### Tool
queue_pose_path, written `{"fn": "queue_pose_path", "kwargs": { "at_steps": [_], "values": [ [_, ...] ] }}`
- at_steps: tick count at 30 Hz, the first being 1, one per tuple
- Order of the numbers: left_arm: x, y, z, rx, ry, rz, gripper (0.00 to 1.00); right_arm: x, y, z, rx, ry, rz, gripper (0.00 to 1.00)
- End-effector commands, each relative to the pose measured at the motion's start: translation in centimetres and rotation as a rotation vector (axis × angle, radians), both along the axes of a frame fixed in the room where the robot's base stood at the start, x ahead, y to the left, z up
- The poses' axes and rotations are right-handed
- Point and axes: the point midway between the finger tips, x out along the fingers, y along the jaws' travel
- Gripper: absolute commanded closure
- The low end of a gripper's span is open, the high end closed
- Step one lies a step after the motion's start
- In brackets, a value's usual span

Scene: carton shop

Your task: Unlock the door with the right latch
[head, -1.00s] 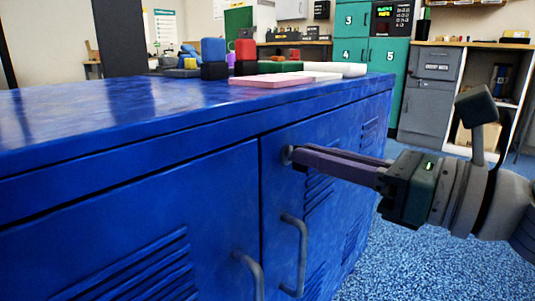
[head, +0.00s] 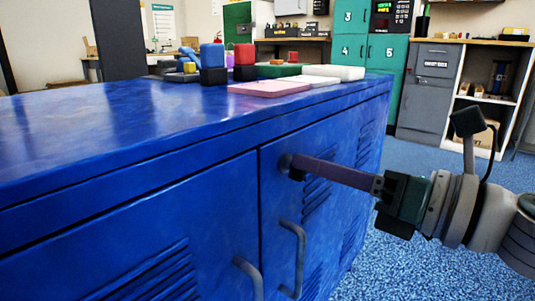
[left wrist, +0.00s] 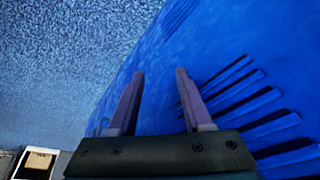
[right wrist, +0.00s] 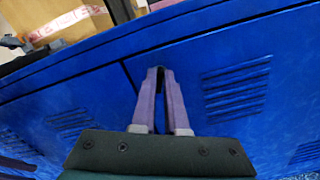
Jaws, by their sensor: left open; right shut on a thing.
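The blue cabinet has two front doors, and the right door (head: 275,215) lies flush in its frame. The right latch (head: 284,161) is a small grey knob at that door's upper left corner. My right gripper (head: 295,169) reaches in from the right and is shut on the latch, its fingers mostly covering it. In the right wrist view, the fingertips (right wrist: 160,71) close around a dark piece by the door seam. My left gripper (left wrist: 158,75) is open and empty beside a blue louvred panel; it is not in the head view.
Two grey bar handles stick out below the latch, one on the right door (head: 300,255) and one on the left door (head: 247,276). Colored blocks and flat slabs (head: 270,88) lie on the cabinet top (head: 120,125). Blue floor (head: 410,265) is clear at right.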

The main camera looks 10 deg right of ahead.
Motion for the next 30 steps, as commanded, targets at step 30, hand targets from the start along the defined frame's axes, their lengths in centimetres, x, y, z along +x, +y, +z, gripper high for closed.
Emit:
{"fn": "queue_pose_path", "kwargs": {
  "at_steps": [30],
  "values": [
    [0.0, -0.2, 5.0, -0.009, 0.000, 0.005, 0.50, 0.3, -0.4, -0.4, 0.741, 0.579, 0.000, 1.00]
  ]
}}
